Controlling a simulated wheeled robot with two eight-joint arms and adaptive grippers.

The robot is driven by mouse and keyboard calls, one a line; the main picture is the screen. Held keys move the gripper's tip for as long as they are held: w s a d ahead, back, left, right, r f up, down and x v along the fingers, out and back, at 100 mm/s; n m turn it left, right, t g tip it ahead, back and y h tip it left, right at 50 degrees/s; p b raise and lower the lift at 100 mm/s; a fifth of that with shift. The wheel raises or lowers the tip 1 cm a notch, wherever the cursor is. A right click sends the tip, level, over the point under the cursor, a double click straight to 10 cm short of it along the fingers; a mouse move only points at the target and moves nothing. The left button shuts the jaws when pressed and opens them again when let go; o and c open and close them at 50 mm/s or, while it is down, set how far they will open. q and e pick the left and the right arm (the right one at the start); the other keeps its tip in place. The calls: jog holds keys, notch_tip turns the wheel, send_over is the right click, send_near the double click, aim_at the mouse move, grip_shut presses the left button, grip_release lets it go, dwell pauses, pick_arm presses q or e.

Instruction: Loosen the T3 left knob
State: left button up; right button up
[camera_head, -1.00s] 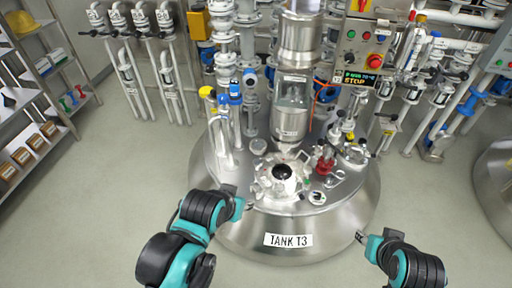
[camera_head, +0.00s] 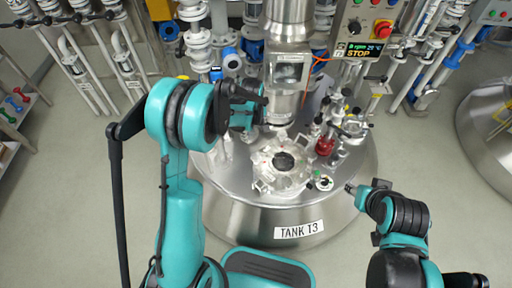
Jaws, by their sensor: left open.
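Tank T3 (camera_head: 340,205) is a domed steel vessel with a "TANK T3" plate on its front. On its top sits a round pale hatch (camera_head: 262,172) with a dark round centre and several small clamps or knobs around the rim. I cannot tell for certain which of them is the left knob. My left gripper (camera_head: 264,108) is open, above and behind the hatch's left side, apart from it, partly hidden by my own wrist. My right gripper (camera_head: 350,188) is at the tank's right edge, pointing left; its jaws are too small to read.
A steel column with a sight window (camera_head: 288,72) rises behind the hatch. Red fittings (camera_head: 325,146) and valves stand right of it. A control box (camera_head: 366,28) with a red knob and a STOP display is behind right. Another tank (camera_head: 487,120) stands far right. Pipes line the back.

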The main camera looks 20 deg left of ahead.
aim_at(256, 156)
pick_arm(q)
jog(key=f+n, duration=0.1)
jog(key=f, duration=0.3)
jog(key=w+f+n+g, duration=0.1)
jog(key=f, duration=0.6)
jog(key=shift+w+d+f+n, duration=0.1)
jog(key=shift+w+f+n, duration=0.2)
jog(key=shift+f+n, duration=0.1)
notch_tip(256, 156, down, 4)
jog(key=shift+r+b, duration=0.1)
jog(key=shift+b, duration=0.85)
jog(key=shift+r+m, duration=0.15)
jog(key=shift+m, duration=0.55)
jog(key=m, duration=0.6)
jog(key=shift+m, duration=0.4)
jog(key=m, duration=0.5)
jog(key=shift+r, duration=0.1)
jog(key=m, duration=0.6)
jog(key=shift+m, duration=0.3)
jog(key=m, duration=0.6)
jog(key=shift+m, duration=0.4)
jog(key=m, duration=1.9)
jog(key=shift+m, duration=0.9)
notch_tip(256, 156, down, 6)
jog(key=shift+f, duration=0.1)
